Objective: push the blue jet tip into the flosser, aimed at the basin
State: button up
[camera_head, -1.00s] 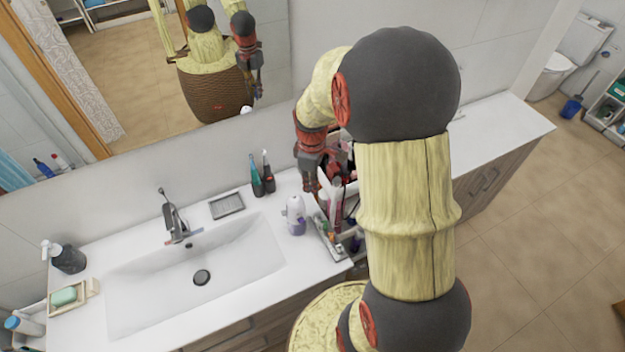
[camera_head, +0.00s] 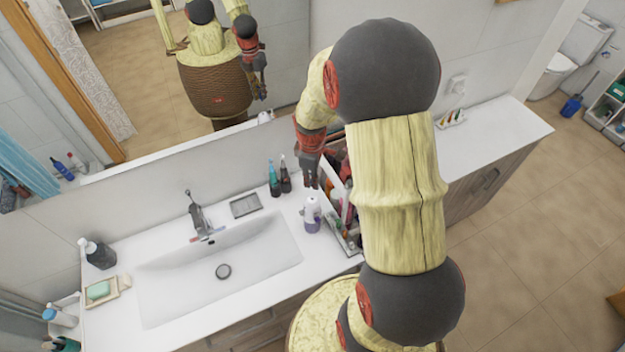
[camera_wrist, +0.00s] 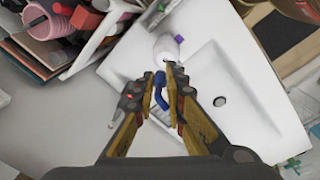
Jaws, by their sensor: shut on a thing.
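The flosser (camera_head: 312,213), white with a purple lower part, stands upright on the counter just right of the basin (camera_head: 258,248). My gripper (camera_head: 311,183) hangs over the flosser in the head view. In the wrist view, my gripper (camera_wrist: 163,93) is shut on the blue jet tip (camera_wrist: 160,88), which shows as a small bent blue piece between the fingers. The white flosser top (camera_wrist: 166,46) lies just beyond the fingertips, and the basin (camera_wrist: 218,90) is to its right. I cannot tell whether tip and flosser touch.
A cart or caddy of cosmetics (camera_head: 345,238) stands close right of the flosser. Two dark bottles (camera_head: 280,180) stand behind it by the wall. A rack of small coloured tips (camera_head: 451,118) sits on the far right counter.

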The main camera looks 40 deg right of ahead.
jog(key=shift+a, duration=0.25)
jog(key=shift+d+f, duration=0.15)
jog(key=shift+f, duration=0.05)
jog(key=b, duration=0.4)
send_over(312, 200)
jog(key=shift+s+f, duration=0.15)
jog(key=shift+f, duration=2.55)
jog(key=shift+f+b, duration=0.85)
jog(key=shift+f, duration=0.35)
jog(key=o, duration=0.8)
notch_tip(312, 200, up, 12)
jog(key=a, duration=0.1)
jog(key=shift+s, duration=0.3)
